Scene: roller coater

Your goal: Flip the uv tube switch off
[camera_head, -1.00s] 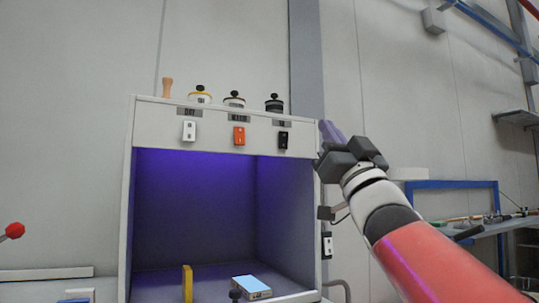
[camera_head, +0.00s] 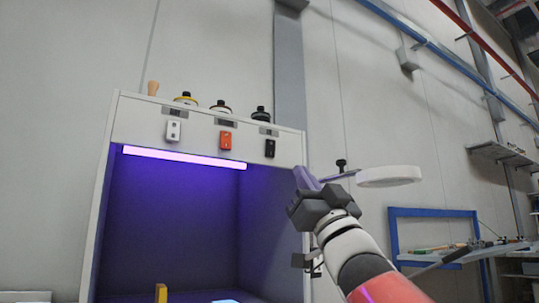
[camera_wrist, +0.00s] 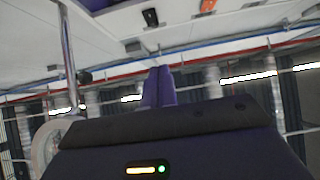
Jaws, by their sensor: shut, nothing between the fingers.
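A row of three switches sits on the cabinet's front panel (camera_head: 200,132): a white one (camera_head: 173,132), an orange one (camera_head: 225,140) and a black one (camera_head: 270,148) at the right. Small label plates above them are too blurred to read now. The uv tube (camera_head: 185,157) glows pinkish white under the panel. My gripper (camera_head: 303,178) is shut and empty, just right of the cabinet's upper right edge, apart from the switches. In the wrist view my purple fingertips (camera_wrist: 158,85) are together. The black switch (camera_wrist: 151,18) and the orange switch (camera_wrist: 208,6) show at the top there.
Several dark-knobbed pots (camera_head: 221,106) and a wooden handle (camera_head: 153,88) stand on the cabinet top. A white ring (camera_head: 388,176) on an arm is close to the right of my gripper. A blue frame (camera_head: 434,212) and a bench stand further right.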

